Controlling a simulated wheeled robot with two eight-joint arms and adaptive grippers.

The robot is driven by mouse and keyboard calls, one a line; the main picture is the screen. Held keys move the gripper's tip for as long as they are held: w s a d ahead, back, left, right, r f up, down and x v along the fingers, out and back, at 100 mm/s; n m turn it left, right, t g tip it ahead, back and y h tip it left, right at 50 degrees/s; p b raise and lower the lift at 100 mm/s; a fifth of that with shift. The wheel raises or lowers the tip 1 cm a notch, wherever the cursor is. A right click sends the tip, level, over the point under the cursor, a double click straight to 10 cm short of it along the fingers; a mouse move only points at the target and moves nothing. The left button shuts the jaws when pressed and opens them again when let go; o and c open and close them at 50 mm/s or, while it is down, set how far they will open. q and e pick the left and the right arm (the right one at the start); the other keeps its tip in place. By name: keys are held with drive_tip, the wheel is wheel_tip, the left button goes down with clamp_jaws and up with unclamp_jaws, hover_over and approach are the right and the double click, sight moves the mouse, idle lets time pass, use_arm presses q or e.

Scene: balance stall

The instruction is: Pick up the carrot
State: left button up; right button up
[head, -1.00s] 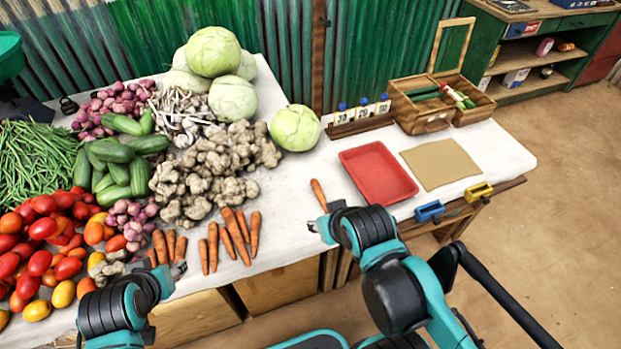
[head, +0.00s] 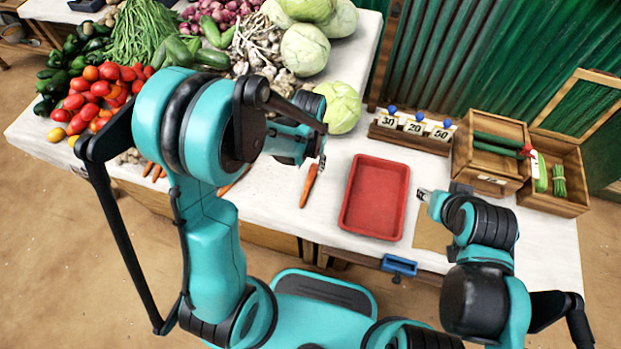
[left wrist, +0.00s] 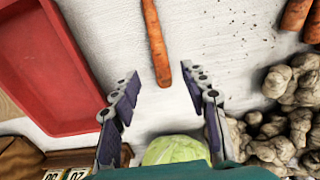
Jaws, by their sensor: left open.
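A single orange carrot (head: 309,185) lies on the white tabletop, left of the red tray. It also shows in the left wrist view (left wrist: 155,38), pointing lengthwise between the fingers. My left gripper (left wrist: 160,74) is open and empty, with its fingertips on either side of the carrot's near end. In the head view my left gripper (head: 321,160) is partly hidden by its own arm, just above the carrot. My right gripper (head: 424,194) hovers over the brown mat; its fingers are too small to read.
The red tray (head: 350,210) is right of the carrot. A green cabbage (head: 339,108) and ginger roots (left wrist: 290,80) are close by. Other carrots (left wrist: 296,14) lie apart, mostly hidden by my arm in the head view. Number cards and a wooden box (head: 488,160) stand behind.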

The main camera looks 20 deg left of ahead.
sight(309, 180)
use_arm(q)
wheel_tip(309, 180, down, 3)
drive_tip(key=shift+s+a+f+b, duration=0.1)
drive_tip(key=shift+b, duration=0.55)
wheel_tip(309, 180, down, 5)
drive_tip(key=b, duration=0.2)
drive_tip(key=shift+s+b, duration=0.1)
drive_tip(key=shift+b, duration=0.3)
drive_tip(key=shift+c, duration=1.1)
clamp_jaws()
